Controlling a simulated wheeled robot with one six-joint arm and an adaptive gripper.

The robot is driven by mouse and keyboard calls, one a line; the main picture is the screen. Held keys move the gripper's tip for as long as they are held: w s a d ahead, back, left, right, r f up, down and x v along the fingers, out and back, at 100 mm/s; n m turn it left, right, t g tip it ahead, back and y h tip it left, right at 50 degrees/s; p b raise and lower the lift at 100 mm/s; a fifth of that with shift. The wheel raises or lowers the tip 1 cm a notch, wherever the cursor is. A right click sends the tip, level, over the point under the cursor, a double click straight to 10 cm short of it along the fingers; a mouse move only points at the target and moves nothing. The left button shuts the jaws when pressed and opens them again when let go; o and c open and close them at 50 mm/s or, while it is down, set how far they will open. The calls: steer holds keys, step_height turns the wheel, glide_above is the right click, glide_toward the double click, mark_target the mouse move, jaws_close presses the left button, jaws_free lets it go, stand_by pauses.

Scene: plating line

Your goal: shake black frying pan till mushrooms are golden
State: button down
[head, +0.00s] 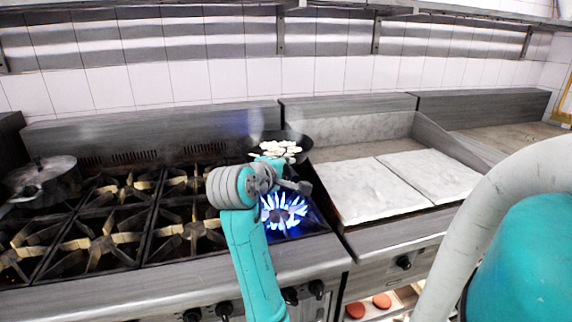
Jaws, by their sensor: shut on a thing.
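The black frying pan (304,143) is at the back right of the stove, behind my wrist. Pale, whitish mushroom slices (278,148) lie in it, with no clear golden colour showing. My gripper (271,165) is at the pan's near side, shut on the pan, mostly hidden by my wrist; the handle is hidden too. A lit burner (284,211) with blue flames shows in front of the pan, at the stove's front right. I cannot tell whether the pan is lifted or rests on the rear grate.
A lidded metal pot (42,180) stands at the stove's left. Empty burner grates (115,238) fill the middle. A flat pale griddle (358,190) lies to the right. A steel backsplash (150,131) runs behind. Reddish round items (381,301) sit below the griddle.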

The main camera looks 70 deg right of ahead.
steer(key=shift+f, duration=10.15)
